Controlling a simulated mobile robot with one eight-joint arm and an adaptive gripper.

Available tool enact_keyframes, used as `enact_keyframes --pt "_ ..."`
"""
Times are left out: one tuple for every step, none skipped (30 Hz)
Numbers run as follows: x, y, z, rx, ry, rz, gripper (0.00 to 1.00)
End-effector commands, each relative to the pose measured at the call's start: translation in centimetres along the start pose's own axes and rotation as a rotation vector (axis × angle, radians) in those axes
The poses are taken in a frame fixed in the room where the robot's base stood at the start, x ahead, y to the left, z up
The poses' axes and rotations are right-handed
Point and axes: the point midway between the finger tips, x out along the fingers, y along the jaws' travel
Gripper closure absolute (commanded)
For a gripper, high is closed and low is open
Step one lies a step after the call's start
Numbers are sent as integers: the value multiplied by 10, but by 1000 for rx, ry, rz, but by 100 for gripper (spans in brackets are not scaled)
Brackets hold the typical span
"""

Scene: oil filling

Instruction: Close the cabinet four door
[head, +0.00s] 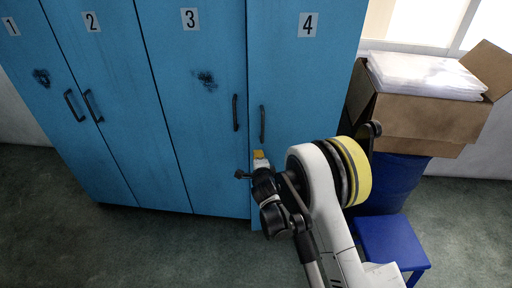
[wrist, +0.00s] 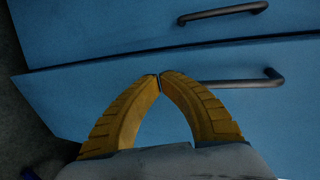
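The cabinet four door (head: 300,85), blue with a "4" label, is at the right end of the cabinet row. Its lower left corner sits a little lower than door three's bottom edge, so it looks slightly ajar. It fills the lower part of the wrist view (wrist: 70,95). Its dark bar handle (head: 262,123) is near its left edge and shows in the wrist view (wrist: 272,80), partly hidden by a finger. My gripper (head: 258,154) is in front of this door, below the handle. Its yellow fingertips meet (wrist: 159,78) with nothing visible between them. Contact with the door cannot be told.
Door three (head: 195,100) with its handle (head: 235,112) is just left. Doors two and one are further left. An open cardboard box (head: 425,118) sits on a blue barrel (head: 395,180) at right, behind a blue stool (head: 395,240). The floor at left is clear.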

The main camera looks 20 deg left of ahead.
Motion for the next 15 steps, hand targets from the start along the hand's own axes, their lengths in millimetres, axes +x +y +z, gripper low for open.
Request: enact_keyframes --pt "13 4 -1 0 1 0 100" --pt "19 4 -1 0 1 0 100" --pt "27 4 -1 0 1 0 100" --pt "33 4 -1 1 1 0 100" --pt "39 3 -1 2 1 0 100" --pt "45 1 0 2 1 0 100" --pt "49 -1 0 2 1 0 100" --pt "53 -2 0 1 1 0 100" --pt "58 -4 0 1 1 0 100" --pt "61 -5 0 0 1 0 100" --pt "64 -6 0 0 1 0 100" --pt "67 -8 0 1 1 0 100" --pt "68 -9 0 1 0 0 100" --pt "70 -10 0 1 0 0 100" --pt "71 -10 0 1 0 0 100"
